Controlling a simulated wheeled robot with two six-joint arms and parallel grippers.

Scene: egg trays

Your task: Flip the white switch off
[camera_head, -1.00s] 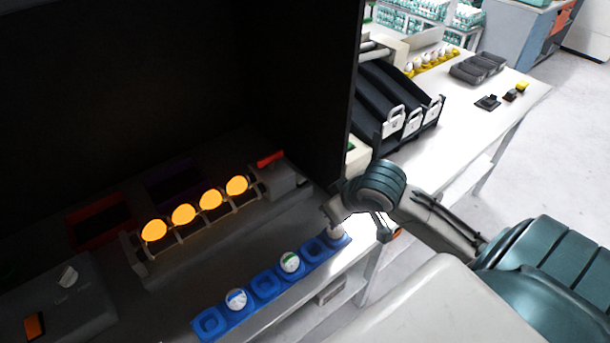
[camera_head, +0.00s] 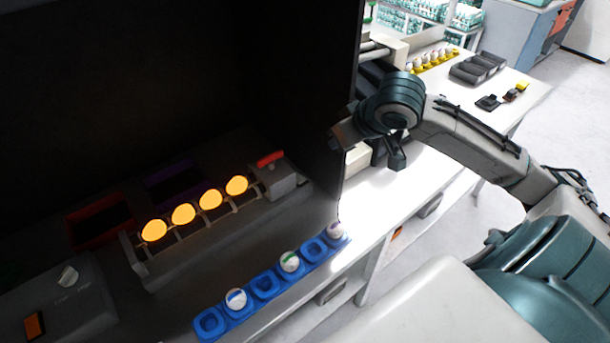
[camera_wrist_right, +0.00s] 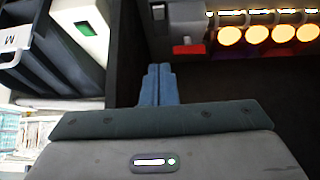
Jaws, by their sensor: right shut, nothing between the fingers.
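A small white switch or knob (camera_head: 67,276) sits on a grey box (camera_head: 85,305) at the lower left of the head view. Its exact setting is hard to tell. My right gripper (camera_head: 338,138) is at the right edge of the dark booth, far to the right of the white switch. In the wrist view the blue fingers of my right gripper (camera_wrist_right: 158,72) are together, with nothing between them. The white switch does not show clearly in the wrist view. My left gripper is not in view.
Several glowing orange eggs (camera_head: 183,214) lie on a rack beside a red lever (camera_head: 270,158). A blue tray (camera_head: 210,325) with white eggs lies in front. The booth's dark side wall (camera_head: 335,60) stands near my right gripper. An orange switch (camera_head: 35,326) is on the grey box.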

